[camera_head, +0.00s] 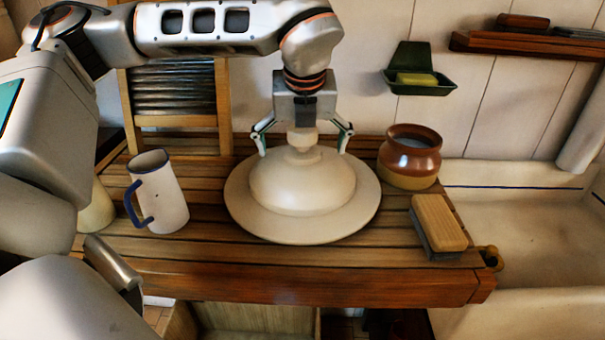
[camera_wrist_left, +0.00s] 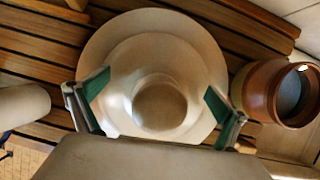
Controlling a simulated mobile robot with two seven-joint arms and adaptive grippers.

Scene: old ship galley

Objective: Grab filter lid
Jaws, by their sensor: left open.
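The filter lid (camera_head: 302,185) is a cream, domed piece with a wide flat brim and a knob on top. It sits on the slatted wooden drainboard (camera_head: 300,268). My left gripper (camera_head: 303,142) points straight down over it, its fingers open on either side of the knob (camera_head: 302,139). In the left wrist view the knob (camera_wrist_left: 160,105) lies between the two green-padded fingertips (camera_wrist_left: 153,92), with a gap on each side. I cannot tell exactly how low the tips are against the dome. My right gripper is not seen.
A white mug with blue handle (camera_head: 160,195) stands left of the lid. A brown pot (camera_head: 409,156) stands close at its right, with a wooden brush (camera_head: 438,225) in front. A sink (camera_head: 530,220) lies at the right. A green soap dish (camera_head: 420,87) hangs on the wall.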

